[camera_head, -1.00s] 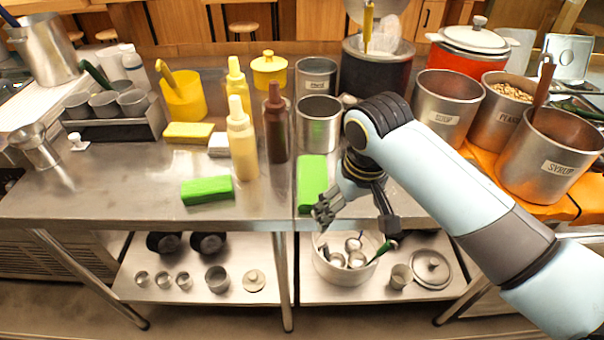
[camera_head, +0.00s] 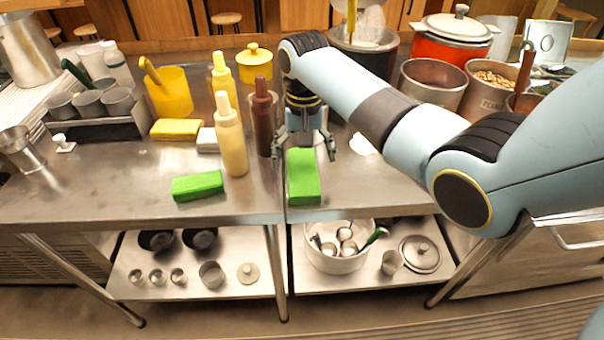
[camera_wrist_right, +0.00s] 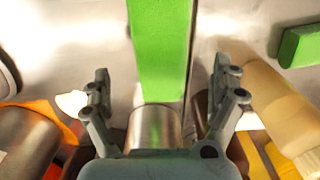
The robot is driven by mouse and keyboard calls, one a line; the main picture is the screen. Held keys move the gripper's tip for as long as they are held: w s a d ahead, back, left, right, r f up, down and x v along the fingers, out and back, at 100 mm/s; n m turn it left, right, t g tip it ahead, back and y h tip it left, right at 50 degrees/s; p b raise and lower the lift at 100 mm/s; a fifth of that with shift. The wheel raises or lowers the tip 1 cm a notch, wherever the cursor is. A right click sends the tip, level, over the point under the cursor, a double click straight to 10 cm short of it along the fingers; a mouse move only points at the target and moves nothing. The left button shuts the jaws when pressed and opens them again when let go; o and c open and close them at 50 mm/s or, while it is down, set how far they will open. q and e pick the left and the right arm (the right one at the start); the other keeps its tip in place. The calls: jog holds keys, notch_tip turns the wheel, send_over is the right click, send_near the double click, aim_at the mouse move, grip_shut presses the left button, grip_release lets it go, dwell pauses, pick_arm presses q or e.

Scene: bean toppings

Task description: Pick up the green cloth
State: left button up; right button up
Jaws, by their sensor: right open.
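A green cloth (camera_head: 303,178), a folded block, lies on the steel counter near its front edge. It also shows in the right wrist view as a long green strip (camera_wrist_right: 160,50) lying ahead of the fingers, roughly between their lines. A second green cloth (camera_head: 198,186) lies further left, and part of it shows at the right of the wrist view (camera_wrist_right: 302,45). My right gripper (camera_head: 305,156) is open and empty, at the far end of the nearer-to-middle cloth, fingers spread to either side. Whether it touches the cloth I cannot tell. My left gripper is not in view.
A brown bottle (camera_head: 264,115) and a cream bottle (camera_head: 231,140) stand close left of my right gripper. A steel pot (camera_wrist_right: 155,127) sits behind the gripper. The counter right of the cloth is mostly clear.

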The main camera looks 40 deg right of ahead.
aim_at(302, 170)
jog(key=f, duration=0.5)
jog(key=shift+w+f, duration=0.2)
jog(key=shift+w, duration=0.1)
jog(key=c, duration=1.3)
